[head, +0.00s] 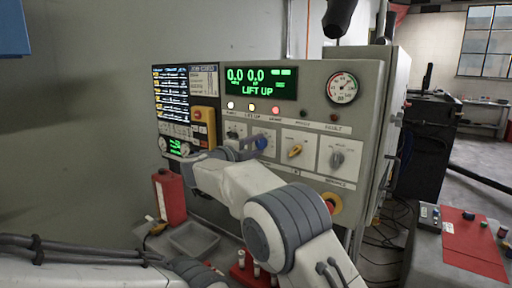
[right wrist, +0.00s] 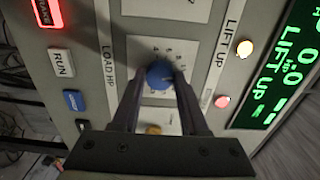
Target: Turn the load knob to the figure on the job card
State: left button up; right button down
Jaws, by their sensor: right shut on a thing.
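The load knob (right wrist: 160,75) is blue and round, on a pale square plate with small dial figures, beside lettering that reads LOAD HP. In the head view my right gripper (head: 245,147) reaches the panel, partly hidden by my arm. A printed sheet (head: 204,80) is at the panel's upper left, too small to read. My left gripper is out of view.
A green display (head: 261,83) reads LIFT UP above the knobs. A yellow knob (head: 295,151) and a grey knob (head: 337,159) sit to the right. A red bottle (head: 169,198) and a grey tray (head: 194,239) stand below the panel.

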jog(key=shift+f, duration=0.1)
jog(key=shift+c, duration=2.2)
grip_release()
jog(key=shift+s+a, duration=0.1)
jog(key=b+v, duration=0.2)
jog(key=v, duration=0.8)
jog(key=shift+s, duration=0.1)
